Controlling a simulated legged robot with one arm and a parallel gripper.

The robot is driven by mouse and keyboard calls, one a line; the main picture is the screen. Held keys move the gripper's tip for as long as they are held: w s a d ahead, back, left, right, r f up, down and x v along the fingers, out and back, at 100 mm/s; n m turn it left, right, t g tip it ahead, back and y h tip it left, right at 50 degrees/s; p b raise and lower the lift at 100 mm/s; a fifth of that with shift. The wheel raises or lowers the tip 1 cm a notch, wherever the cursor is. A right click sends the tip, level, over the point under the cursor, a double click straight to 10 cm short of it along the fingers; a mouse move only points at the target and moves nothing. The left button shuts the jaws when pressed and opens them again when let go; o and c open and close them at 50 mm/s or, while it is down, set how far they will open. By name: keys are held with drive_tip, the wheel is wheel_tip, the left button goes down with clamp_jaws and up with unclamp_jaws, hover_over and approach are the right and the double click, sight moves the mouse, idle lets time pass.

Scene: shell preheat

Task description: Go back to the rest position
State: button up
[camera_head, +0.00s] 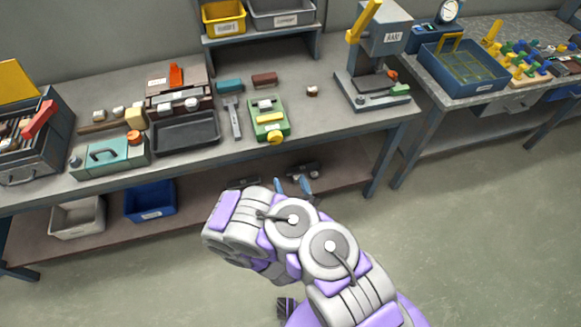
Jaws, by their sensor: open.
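My arm, grey and purple, rises from the bottom of the picture and is folded in front of the workbench (330,137). My gripper (293,186) shows only in part past the arm, as two small bluish fingers set apart. The fingers are open and nothing shows between them. The gripper appears in front of the bench's lower shelf, below the bench top's front edge in the picture. The rest of the gripper is hidden behind my own arm.
The bench top holds a black tray (186,132), a green device (269,122), a teal box (108,157) and a grey press (376,70). A blue bin (150,202) and a white bin (77,218) sit on the lower shelf. The floor (490,220) at the right is clear.

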drive_tip(key=w+d+r+m+g+h, duration=0.25)
drive_tip(key=d+m+h, duration=0.3)
drive_tip(key=m, duration=0.35)
drive_tip(key=w+d+r+m+g+h, duration=0.1)
drive_tip(key=w+d+m+g+h, duration=0.25)
drive_tip(key=d+m, duration=0.45)
drive_tip(key=s+r+m+g+y, duration=0.1)
drive_tip(key=s+r+m+g, duration=0.3)
drive_tip(key=s, duration=0.8)
drive_tip(key=s+r+m+g+y, duration=0.1)
drive_tip(key=s+r+m+g, duration=0.3)
drive_tip(key=s+r+m, duration=0.5)
drive_tip(key=s+r+m+g+y, duration=0.2)
drive_tip(key=s+r+m+g, duration=0.3)
drive_tip(key=s+r, duration=0.8)
drive_tip(key=s+m, duration=0.1)
drive_tip(key=s, duration=0.3)
drive_tip(key=shift+d+r, duration=0.15)
drive_tip(key=shift+d, duration=0.15)
